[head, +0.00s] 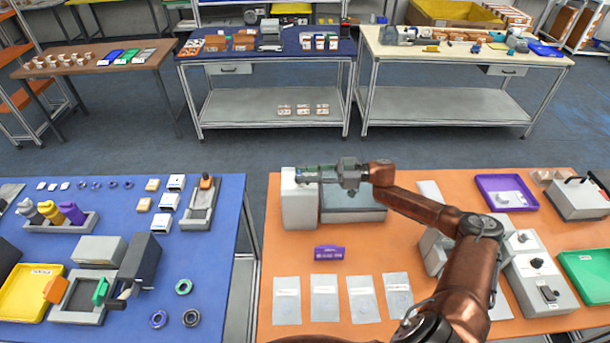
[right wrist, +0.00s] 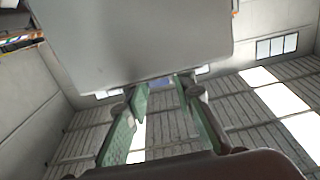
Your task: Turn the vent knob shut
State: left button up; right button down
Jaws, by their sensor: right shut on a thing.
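A white block-shaped unit (head: 300,210) stands at the back left of the orange table, beside a low unit with a dark top (head: 352,203). My right gripper (head: 303,174) reaches leftward to the upper right of the white unit. It is shut on a small part there, which fits the vent knob; the fingers hide it, so its angle cannot be read. In the right wrist view, the two green-padded fingers (right wrist: 162,84) stand apart, and their tips meet the lower edge of a large pale grey surface (right wrist: 135,40). My left gripper is not in view.
A purple packet (head: 329,253) and several grey pouches (head: 325,298) lie in front of the white unit. Grey control boxes (head: 540,285), a purple tray (head: 506,180) and a green tray (head: 588,275) are at the right. A blue table (head: 215,255) stands left across a gap.

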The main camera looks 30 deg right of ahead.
jog(key=shift+f, duration=0.15)
jog(key=c, duration=1.8)
grip_release()
jog(key=shift+a, duration=0.1)
jog(key=shift+o, duration=0.9)
jog(key=v, duration=1.2)
